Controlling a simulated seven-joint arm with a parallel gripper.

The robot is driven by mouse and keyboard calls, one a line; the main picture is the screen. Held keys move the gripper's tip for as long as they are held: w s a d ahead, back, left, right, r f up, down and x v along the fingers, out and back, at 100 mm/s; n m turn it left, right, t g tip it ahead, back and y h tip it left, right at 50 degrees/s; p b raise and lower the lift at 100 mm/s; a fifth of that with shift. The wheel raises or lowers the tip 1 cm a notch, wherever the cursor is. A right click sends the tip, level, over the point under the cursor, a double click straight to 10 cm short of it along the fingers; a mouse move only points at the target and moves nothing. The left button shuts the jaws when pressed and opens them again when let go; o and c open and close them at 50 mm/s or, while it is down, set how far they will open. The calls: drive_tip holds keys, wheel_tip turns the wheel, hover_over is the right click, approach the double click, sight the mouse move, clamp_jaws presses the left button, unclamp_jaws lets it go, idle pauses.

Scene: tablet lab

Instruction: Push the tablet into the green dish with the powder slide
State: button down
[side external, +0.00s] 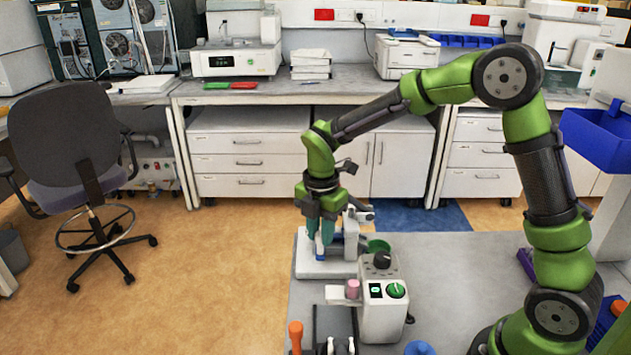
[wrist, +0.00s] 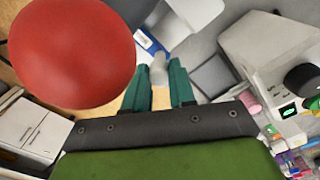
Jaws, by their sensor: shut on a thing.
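My gripper (side external: 320,238) points down at the white press-like device (side external: 343,268) at the table's far left. In the wrist view its teal fingers (wrist: 159,88) stand slightly apart, shut on a small grey-white piece (wrist: 158,72), which looks like part of the powder slide. A blue and white part (wrist: 147,44) lies just beyond the fingertips; blue (side external: 320,252) also shows beside them in the side view. I cannot make out the tablet in either view.
A grey-white instrument (side external: 384,300) with a green dial stands in front of the dish, a pink cylinder (side external: 352,288) beside it. An orange-handled tool (side external: 296,335) is at the front left. A large red ball (wrist: 72,50) blocks the wrist view's upper left. The table's middle right is clear.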

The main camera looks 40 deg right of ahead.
drive_tip(key=shift+w+a, duration=1.8)
drive_tip(key=shift+w, duration=0.05)
drive_tip(key=c, duration=0.9)
unclamp_jaws()
drive_tip(key=shift+s+d+r, duration=0.1)
drive_tip(key=shift+r, duration=0.05)
wheel_tip(320, 180, up, 17)
drive_tip(key=shift+f, duration=0.15)
